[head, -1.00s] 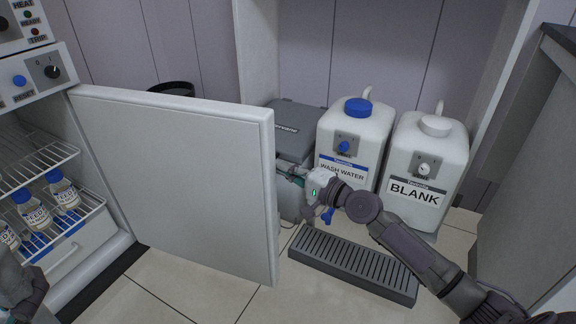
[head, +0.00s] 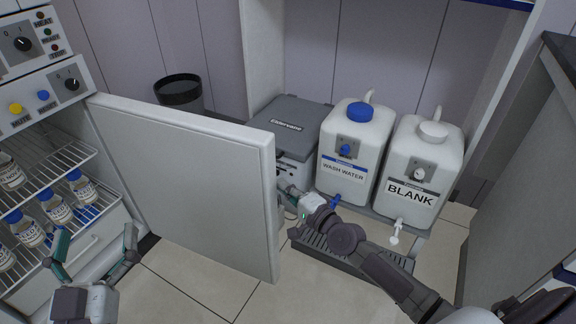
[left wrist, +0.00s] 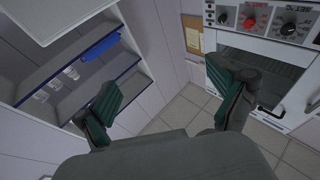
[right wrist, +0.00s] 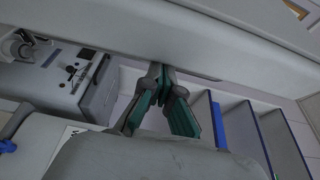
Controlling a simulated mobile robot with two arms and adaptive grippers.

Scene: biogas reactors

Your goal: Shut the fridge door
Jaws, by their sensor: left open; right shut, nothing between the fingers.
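The white fridge door (head: 190,190) stands wide open in the head view, its inner face toward me. The fridge interior (head: 50,160) on the left shows wire shelves with bottles. My right gripper (head: 282,187) is just past the door's free edge, at its outer side. In the right wrist view its fingers (right wrist: 163,90) are together and empty, close to a long white panel across the top; contact is unclear. My left gripper (head: 95,245) is open and empty in front of the lower fridge. Its spread fingers also show in the left wrist view (left wrist: 168,95).
A grey-lidded box (head: 290,125), a wash water container (head: 352,155) and a blank container (head: 420,175) stand right of the door. A slotted drip tray (head: 345,255) lies before them. A dark bin (head: 180,92) stands behind the door. Floor below the door is clear.

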